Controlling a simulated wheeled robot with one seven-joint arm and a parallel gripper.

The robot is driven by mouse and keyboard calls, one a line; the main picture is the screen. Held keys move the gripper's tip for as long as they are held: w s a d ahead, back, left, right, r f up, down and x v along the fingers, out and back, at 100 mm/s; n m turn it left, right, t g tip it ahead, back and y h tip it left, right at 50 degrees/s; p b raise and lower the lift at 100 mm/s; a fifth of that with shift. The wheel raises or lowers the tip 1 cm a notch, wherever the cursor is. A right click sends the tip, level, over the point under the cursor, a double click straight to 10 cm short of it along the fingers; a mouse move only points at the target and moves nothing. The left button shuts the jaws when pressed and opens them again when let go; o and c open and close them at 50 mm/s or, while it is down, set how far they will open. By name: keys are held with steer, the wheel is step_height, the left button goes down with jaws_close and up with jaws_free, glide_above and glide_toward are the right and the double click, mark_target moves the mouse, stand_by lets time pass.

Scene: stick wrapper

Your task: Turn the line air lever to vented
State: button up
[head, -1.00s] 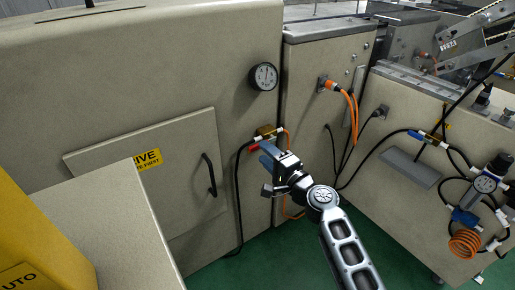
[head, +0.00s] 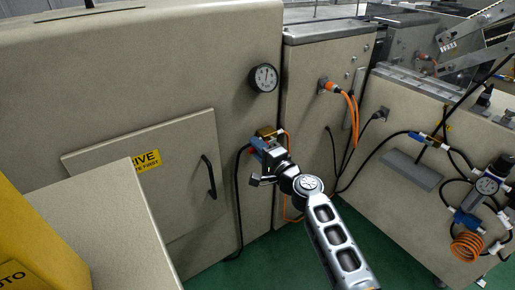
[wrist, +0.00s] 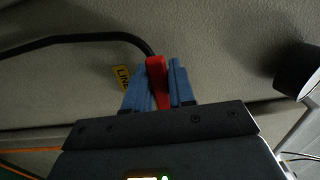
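The red line air lever (wrist: 157,82) shows in the wrist view, between the two blue fingers of my gripper (wrist: 158,88). The fingers are close together on either side of it, with no clear gap, so my gripper looks shut on the lever. A yellow tag (wrist: 122,78) reading "LINE" is partly covered by the left finger. The valve's exact setting cannot be read.
A black hose (head: 238,195) runs down from the valve, and a black hose (wrist: 75,39) crosses the wrist view. A round gauge (head: 263,78) is above. A panel with a black handle (head: 208,177) is left. Orange cables (head: 350,108) hang to the right.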

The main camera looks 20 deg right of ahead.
jaws_close()
